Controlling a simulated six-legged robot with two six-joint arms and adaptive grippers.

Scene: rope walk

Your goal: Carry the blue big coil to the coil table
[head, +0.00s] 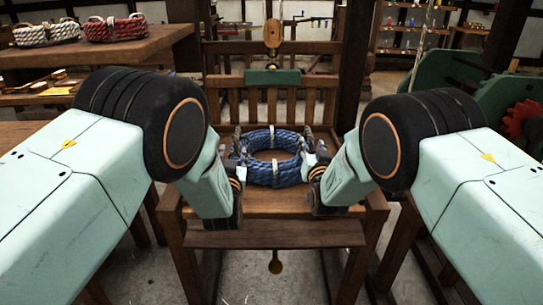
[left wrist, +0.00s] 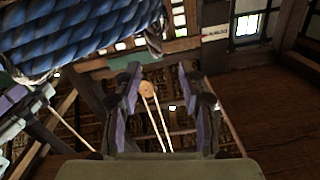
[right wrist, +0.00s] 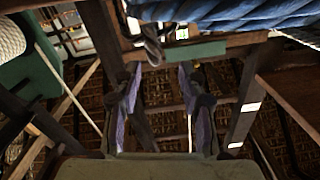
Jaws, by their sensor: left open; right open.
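The blue big coil (head: 273,174) lies flat on the seat of a wooden stand (head: 275,204) in the middle of the head view. My left gripper (head: 238,155) is at the coil's left side and my right gripper (head: 309,155) at its right side. In the left wrist view the open fingers (left wrist: 160,95) have nothing between them, and the blue coil (left wrist: 80,30) crosses the upper left. In the right wrist view the fingers (right wrist: 160,92) are also open and empty, with the blue coil (right wrist: 235,12) along the top. Contact between fingers and coil cannot be told.
A wooden table (head: 105,52) at the upper left bears a white coil (head: 47,32) and a red coil (head: 115,27). The stand has a slatted back with a green block (head: 272,77). Green machinery with a red gear (head: 525,118) stands at the right.

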